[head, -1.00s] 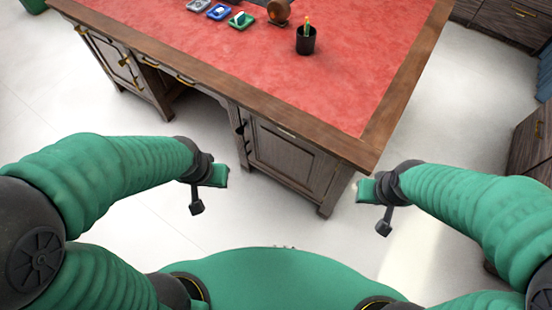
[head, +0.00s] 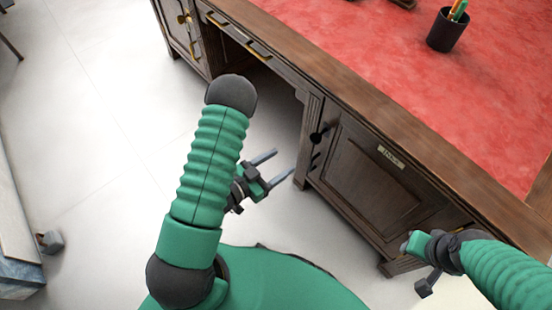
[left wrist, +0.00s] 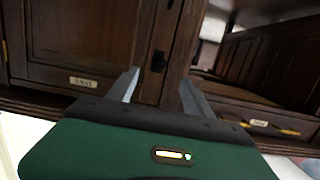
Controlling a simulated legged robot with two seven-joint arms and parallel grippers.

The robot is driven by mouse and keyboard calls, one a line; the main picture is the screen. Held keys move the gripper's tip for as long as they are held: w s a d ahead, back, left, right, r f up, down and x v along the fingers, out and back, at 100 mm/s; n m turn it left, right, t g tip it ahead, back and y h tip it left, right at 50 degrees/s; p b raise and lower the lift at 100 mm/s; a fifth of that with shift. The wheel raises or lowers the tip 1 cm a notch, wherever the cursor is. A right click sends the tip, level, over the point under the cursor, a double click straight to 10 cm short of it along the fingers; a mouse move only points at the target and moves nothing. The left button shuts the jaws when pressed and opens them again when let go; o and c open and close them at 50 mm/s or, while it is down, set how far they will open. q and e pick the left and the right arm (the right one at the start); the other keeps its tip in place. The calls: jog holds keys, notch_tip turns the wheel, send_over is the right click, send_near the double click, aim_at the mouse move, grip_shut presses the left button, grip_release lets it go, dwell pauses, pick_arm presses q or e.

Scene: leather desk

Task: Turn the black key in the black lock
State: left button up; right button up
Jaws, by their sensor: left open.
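In the head view, a black lock piece (head: 318,136) sits at the left edge of the dark wooden cabinet door (head: 362,178). Another small black piece (head: 314,160) is just below it; which is key and which is lock I cannot tell. My left gripper (head: 284,162) is open and empty, a little left of these pieces and apart from them. In the left wrist view, a black lock or key piece (left wrist: 159,61) shows beyond and between the open fingers (left wrist: 160,80). My right gripper (head: 407,246) is at the lower right, in front of the cabinet; its fingers are not clear.
The desk has a red leather top (head: 390,70) with a wooden edge and a black pen cup (head: 446,31). A gold lock (head: 184,18) is on the far left cabinet. An open kneehole lies between the cabinets. The white floor (head: 90,120) at left is mostly clear.

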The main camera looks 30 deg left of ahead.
pick_arm(q)
jog(key=b, duration=1.1)
send_near(311, 141)
jog(key=w+d+f, duration=0.1)
jog(key=w+f, duration=0.1)
jog(key=w, duration=0.2)
jog(key=b+x, duration=0.1)
jog(key=x, duration=0.3)
jog(key=r+b+x, duration=0.1)
jog(key=x, duration=0.2)
jog(key=shift+d+b, duration=0.3)
jog(key=shift+d, duration=0.1)
jog(key=shift+w+d, duration=0.15)
jog(key=shift+w, duration=0.5)
jog(key=shift+c, duration=0.2)
